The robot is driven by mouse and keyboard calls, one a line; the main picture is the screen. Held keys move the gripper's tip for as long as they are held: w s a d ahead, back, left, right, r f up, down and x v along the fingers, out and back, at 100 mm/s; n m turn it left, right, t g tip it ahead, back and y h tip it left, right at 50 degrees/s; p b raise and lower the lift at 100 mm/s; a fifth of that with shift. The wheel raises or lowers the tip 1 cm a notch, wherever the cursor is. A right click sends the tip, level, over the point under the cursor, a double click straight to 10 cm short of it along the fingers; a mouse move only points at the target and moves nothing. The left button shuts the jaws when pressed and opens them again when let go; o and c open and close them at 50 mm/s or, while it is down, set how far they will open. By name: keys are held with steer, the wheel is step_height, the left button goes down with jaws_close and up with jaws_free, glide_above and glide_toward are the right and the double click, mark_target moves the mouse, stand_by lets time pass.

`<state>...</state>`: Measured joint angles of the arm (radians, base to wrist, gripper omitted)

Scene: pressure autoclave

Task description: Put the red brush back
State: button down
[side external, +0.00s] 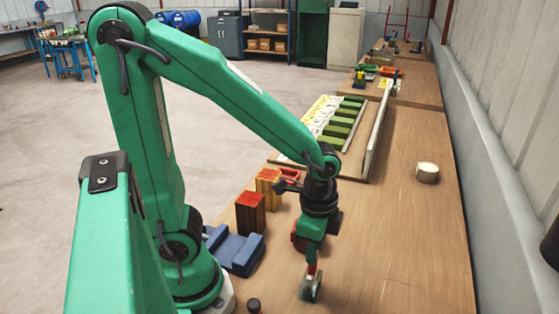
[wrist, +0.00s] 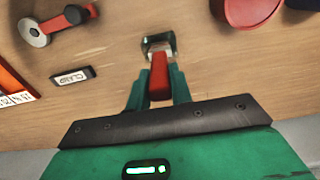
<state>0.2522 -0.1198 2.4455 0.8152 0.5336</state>
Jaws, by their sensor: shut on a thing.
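My gripper (side external: 314,256) points down over the wooden bench. It is shut on the red handle of the brush (wrist: 159,72), which sticks out between the green fingers in the wrist view (wrist: 158,94). The brush's far end is a dark and pale head. In the side external view the brush (side external: 310,287) hangs below my gripper, head downward, close to the bench top. I cannot tell whether the head touches the wood. Part of the handle is hidden by the fingers.
A red-handled tool with a metal disc (wrist: 60,22) and a label reading CLAMP (wrist: 72,76) lie nearby. A red round dish (wrist: 247,10) is close. A blue holder (side external: 235,250) and wooden blocks (side external: 250,214) stand left. The bench right of my gripper is clear up to a white cylinder (side external: 428,173).

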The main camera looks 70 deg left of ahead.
steer(key=shift+f, duration=0.25)
steer(key=c, duration=1.2)
jaws_free()
steer(key=shift+o, duration=0.2)
steer(key=shift+r, duration=0.1)
steer(key=shift+r, duration=3.8)
